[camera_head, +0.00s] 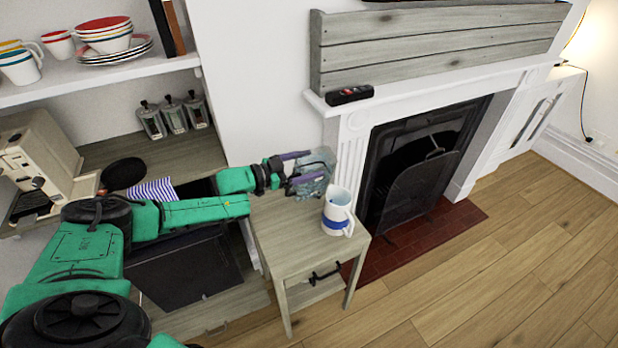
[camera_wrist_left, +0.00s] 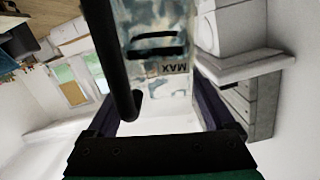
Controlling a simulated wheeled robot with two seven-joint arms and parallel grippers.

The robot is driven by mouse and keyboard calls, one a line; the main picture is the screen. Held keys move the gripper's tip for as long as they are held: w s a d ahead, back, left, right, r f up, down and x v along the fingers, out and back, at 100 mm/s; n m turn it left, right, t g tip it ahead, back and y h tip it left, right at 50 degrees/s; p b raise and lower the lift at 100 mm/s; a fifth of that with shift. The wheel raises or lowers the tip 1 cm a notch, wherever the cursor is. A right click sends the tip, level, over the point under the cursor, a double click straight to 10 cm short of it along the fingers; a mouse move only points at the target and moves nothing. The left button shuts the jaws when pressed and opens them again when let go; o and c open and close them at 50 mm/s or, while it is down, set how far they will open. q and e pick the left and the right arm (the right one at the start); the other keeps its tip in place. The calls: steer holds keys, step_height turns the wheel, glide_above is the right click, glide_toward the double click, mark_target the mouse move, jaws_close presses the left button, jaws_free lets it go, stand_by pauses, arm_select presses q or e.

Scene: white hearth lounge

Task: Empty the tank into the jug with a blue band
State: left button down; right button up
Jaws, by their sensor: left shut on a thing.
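A clear tank (camera_head: 322,161) with a mottled see-through body is in my left gripper (camera_head: 303,168), just above and left of the jug in the head view. In the left wrist view the tank (camera_wrist_left: 152,50) fills the space between the fingers, with its MAX mark upside down and a dark handle. The tank looks tilted; I cannot tell how much liquid it holds. A white jug with a blue band (camera_head: 334,224) stands upright on a small grey wooden table (camera_head: 290,235). Blue shows inside its mouth. My right gripper is out of view.
A fireplace (camera_head: 415,170) is to the right of the table, with a black device (camera_head: 349,95) on its mantel. A coffee machine (camera_head: 45,150), canisters (camera_head: 172,117) and dishes (camera_head: 105,35) are on the left shelves. The floor at right is clear.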

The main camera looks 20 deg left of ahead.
arm_select(q)
steer(key=shift+r+n+t+h, duration=0.5)
steer(key=shift+r+n, duration=0.4)
steer(key=shift+n, duration=0.2)
step_height(320, 180, up, 4)
steer(key=p, duration=0.3)
steer(key=shift+w, duration=0.1)
